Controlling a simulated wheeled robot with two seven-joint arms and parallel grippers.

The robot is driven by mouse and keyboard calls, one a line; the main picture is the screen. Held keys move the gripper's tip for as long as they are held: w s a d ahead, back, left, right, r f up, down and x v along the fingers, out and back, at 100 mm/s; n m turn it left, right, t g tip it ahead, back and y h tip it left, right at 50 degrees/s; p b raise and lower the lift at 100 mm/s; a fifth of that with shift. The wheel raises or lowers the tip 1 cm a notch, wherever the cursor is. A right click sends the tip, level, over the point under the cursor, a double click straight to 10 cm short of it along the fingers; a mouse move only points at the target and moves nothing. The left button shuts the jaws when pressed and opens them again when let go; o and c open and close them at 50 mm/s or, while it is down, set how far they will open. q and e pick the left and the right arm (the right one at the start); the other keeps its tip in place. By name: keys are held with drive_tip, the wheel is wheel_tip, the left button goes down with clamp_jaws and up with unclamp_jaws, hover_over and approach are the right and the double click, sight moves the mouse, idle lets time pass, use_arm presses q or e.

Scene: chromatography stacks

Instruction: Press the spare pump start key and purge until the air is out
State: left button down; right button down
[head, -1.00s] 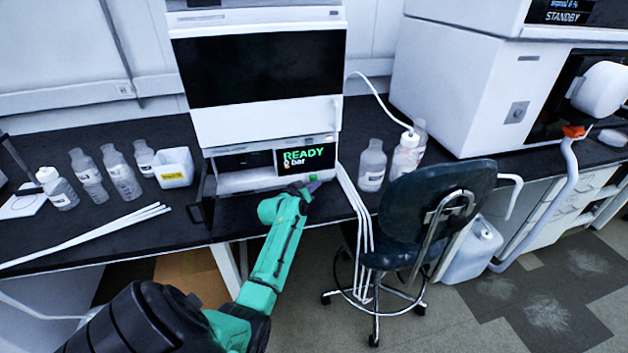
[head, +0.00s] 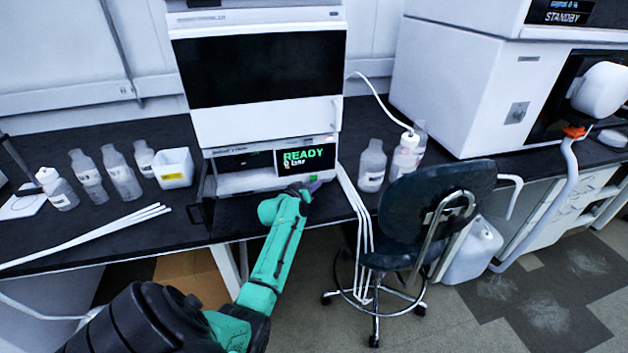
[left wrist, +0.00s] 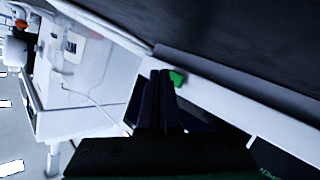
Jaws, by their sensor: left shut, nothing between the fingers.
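The pump (head: 230,182) is the lowest module of the white stack on the bench. Its display (head: 305,158) reads READY and 0 bar in green. The green start key (head: 313,178) is at the right end of the pump's lower front; it shows as a green patch in the left wrist view (left wrist: 177,79). My left gripper (head: 310,185) is shut and empty, with its fingertips right at the key. In the left wrist view the closed fingertips (left wrist: 161,75) are just beside the key; I cannot tell whether they touch it. My right gripper is not in view.
A dark chair (head: 436,205) stands right of my arm. White tubes (head: 357,215) hang over the bench edge beside the pump. Several bottles and a white tub (head: 174,168) stand on the left bench. An instrument reading STANDBY (head: 460,80) stands right.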

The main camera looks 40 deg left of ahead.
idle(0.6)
use_arm(q)
drive_tip(key=shift+w+a, duration=0.25)
drive_tip(key=shift+a, duration=0.1)
drive_tip(key=shift+w+a+b, duration=0.3)
drive_tip(key=shift+a+b, duration=0.1)
drive_tip(key=shift+b, duration=0.3)
idle(0.3)
drive_tip(key=shift+r, duration=0.1)
drive_tip(key=shift+s+d+r+p, duration=0.1)
drive_tip(key=shift+s+d+p, duration=0.35)
drive_tip(key=shift+p, duration=0.4)
drive_tip(key=shift+d, duration=0.25)
drive_tip(key=shift+s, duration=0.15)
